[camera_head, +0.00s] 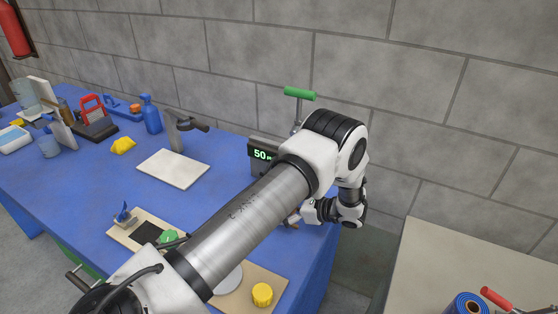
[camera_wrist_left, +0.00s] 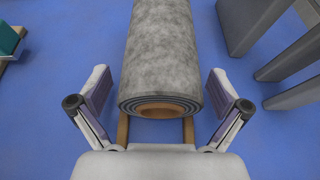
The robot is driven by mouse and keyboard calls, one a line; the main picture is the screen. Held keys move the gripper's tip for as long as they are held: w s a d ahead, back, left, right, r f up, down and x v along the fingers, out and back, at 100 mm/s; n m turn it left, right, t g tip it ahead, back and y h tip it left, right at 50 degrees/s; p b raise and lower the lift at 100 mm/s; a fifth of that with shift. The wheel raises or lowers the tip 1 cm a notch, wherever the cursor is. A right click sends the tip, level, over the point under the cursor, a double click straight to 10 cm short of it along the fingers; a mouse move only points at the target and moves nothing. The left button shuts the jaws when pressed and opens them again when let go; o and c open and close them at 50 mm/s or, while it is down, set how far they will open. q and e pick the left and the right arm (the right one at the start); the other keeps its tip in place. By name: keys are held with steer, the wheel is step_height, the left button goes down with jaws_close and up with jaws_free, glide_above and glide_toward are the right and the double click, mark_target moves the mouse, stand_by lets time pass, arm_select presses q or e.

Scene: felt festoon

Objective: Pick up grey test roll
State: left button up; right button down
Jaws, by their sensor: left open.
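The grey test roll (camera_wrist_left: 162,50) shows in the left wrist view as a thick grey felt coil around a brown core, its near end facing the camera. It rests on or above two wooden strips (camera_wrist_left: 188,131). My left gripper (camera_wrist_left: 160,92) is open, with one finger on each side of the roll's near end and a visible gap on both sides. In the head view my left gripper (camera_head: 294,218) is low at the blue table's right end. The roll is hidden behind my arm there. My right gripper is not in view.
The blue table (camera_head: 75,190) holds a white board (camera_head: 173,169), a blue spray bottle (camera_head: 151,114) and a display reading 50 (camera_head: 262,155). Grey upright parts (camera_wrist_left: 250,22) stand right of the roll. A pale table (camera_head: 450,262) stands at the right, across a gap.

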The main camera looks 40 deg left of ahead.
arm_select(q)
steer(key=shift+d+r, duration=0.1)
steer(key=shift+d, duration=0.1)
steer(key=shift+d+r, duration=0.15)
steer(key=shift+d, duration=0.1)
steer(key=c, duration=0.5)
steer(key=shift+d+r, duration=0.1)
steer(key=c, duration=0.6)
steer(key=shift+s, duration=0.1)
steer(key=c, duration=0.4)
